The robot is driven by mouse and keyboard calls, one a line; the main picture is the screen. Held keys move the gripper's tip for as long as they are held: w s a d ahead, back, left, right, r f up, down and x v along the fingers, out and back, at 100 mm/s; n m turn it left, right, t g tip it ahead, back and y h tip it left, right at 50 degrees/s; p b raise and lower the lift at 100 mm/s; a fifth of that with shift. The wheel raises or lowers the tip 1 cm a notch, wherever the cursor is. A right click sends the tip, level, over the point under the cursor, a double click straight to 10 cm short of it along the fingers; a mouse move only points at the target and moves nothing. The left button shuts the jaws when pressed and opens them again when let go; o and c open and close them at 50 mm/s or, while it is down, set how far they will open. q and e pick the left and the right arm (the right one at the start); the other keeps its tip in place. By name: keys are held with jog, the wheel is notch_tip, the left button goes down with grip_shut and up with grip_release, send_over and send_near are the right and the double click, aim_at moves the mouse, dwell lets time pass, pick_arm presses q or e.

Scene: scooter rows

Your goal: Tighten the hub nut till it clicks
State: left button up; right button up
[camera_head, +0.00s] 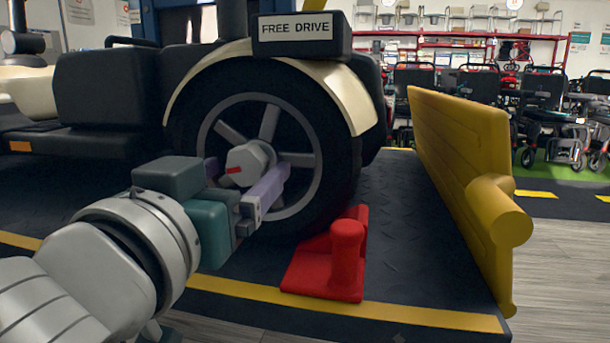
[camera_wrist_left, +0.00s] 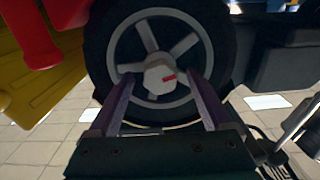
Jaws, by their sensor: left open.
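The hub nut (camera_head: 251,161) is a pale grey hexagon with a red mark, at the middle of the scooter's wheel (camera_head: 268,118). It also shows in the left wrist view (camera_wrist_left: 160,79), where the red mark lies right of its centre. My left gripper (camera_head: 248,174) is open, with its purple fingers pointing at the wheel. In the left wrist view the fingers (camera_wrist_left: 160,90) stand apart, one to each side of the nut. I cannot tell whether either finger touches it. My right gripper is not in view.
A red wheel chock (camera_head: 325,275) sits on the dark ramp plate in front of the tyre. A yellow flap (camera_head: 455,150) stands on the right. A "FREE DRIVE" box (camera_head: 300,35) is above the wheel. More scooters (camera_head: 540,110) stand behind.

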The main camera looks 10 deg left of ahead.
pick_arm(q)
jog(key=shift+w, duration=0.4)
grip_shut()
dwell(0.5)
